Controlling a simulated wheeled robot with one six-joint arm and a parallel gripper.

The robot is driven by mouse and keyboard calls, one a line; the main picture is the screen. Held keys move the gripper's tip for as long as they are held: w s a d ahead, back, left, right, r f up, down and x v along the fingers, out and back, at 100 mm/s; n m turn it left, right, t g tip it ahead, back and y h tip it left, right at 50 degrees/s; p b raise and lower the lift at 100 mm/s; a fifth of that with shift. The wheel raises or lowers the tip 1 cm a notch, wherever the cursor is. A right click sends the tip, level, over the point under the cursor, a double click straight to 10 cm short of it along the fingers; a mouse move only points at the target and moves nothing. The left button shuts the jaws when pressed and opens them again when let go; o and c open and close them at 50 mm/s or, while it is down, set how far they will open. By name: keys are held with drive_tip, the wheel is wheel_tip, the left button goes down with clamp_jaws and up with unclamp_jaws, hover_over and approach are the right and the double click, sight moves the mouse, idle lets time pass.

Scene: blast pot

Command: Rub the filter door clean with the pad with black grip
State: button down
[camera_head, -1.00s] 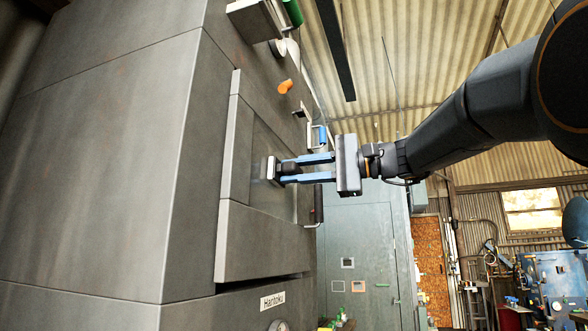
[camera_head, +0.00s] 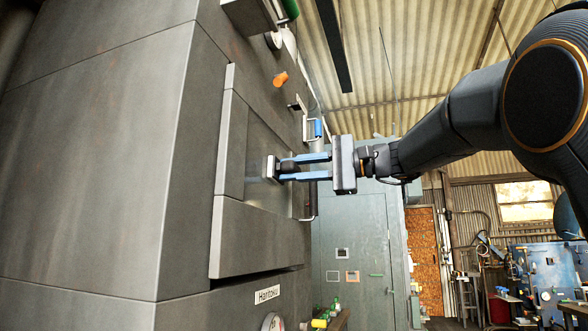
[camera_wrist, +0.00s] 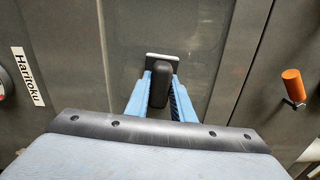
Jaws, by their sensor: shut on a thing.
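The pad with black grip (camera_wrist: 158,84) is held between the blue fingers of my gripper (camera_wrist: 159,92). The gripper is shut on the black grip, and the pad's pale plate lies against or very close to the grey filter door (camera_wrist: 210,62). In the head view my gripper (camera_head: 285,170) reaches in from the right, and the pad (camera_head: 270,168) sits at its fingertips by the filter door (camera_head: 262,145). The door is a recessed panel, with a faint lighter smudge near the pad. The pad's rubbing face is hidden.
A Haritoku label (camera_head: 267,294) and a gauge (camera_head: 272,322) are below. A workbench with a blue board (camera_head: 550,270) stands far right.

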drive_tip(key=shift+w, duration=0.1)
drive_tip(key=shift+w+d+p, duration=0.3)
drive_tip(key=shift+w+p, duration=0.1)
drive_tip(key=shift+w, duration=0.3)
drive_tip(key=shift+w+d+p, duration=0.3)
drive_tip(key=shift+w+p, duration=0.05)
drive_tip(key=shift+w, duration=0.35)
drive_tip(key=shift+w, duration=0.15)
drive_tip(key=w+p, duration=0.1)
drive_tip(key=w+d+p, duration=0.1)
drive_tip(key=shift+w, duration=0.35)
drive_tip(key=shift+w+f, duration=0.1)
drive_tip(key=shift+f, duration=0.05)
drive_tip(key=shift+s+a+b, duration=0.25)
drive_tip(key=shift+s+b, duration=0.35)
drive_tip(key=shift+s, duration=0.25)
drive_tip(key=shift+s+a+b, duration=0.25)
drive_tip(key=shift+s+b, duration=0.35)
drive_tip(key=shift+s, duration=0.2)
